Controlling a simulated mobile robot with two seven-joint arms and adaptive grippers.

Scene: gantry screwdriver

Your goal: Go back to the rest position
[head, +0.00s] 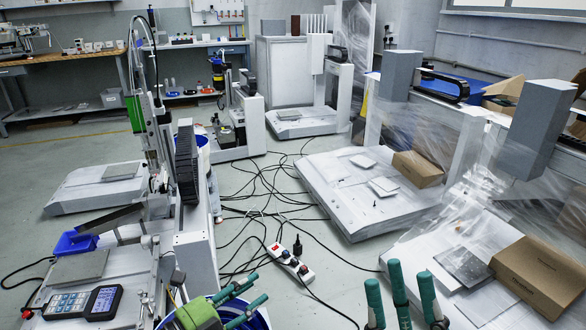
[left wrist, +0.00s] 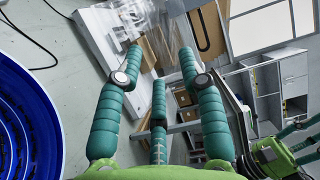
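My left gripper (head: 257,288) has a green body and teal segmented fingers, and is at the bottom of the head view, left of centre. In the left wrist view (left wrist: 160,65) its fingers are spread apart with nothing between them. My right gripper (head: 402,282) is at the bottom of the head view, right of centre. Its teal fingers point up and stand apart, with no object seen between them. Part of it also shows at the lower right of the left wrist view (left wrist: 290,145). The gantry screwdriver machine (head: 185,165) stands on the left, apart from both grippers.
A blue round container (head: 262,318) lies close by my left gripper and fills the left of the wrist view (left wrist: 35,120). A power strip (head: 290,262) and black cables lie on the floor. White machine bases (head: 350,215) with cardboard boxes (head: 418,169) stand on the right.

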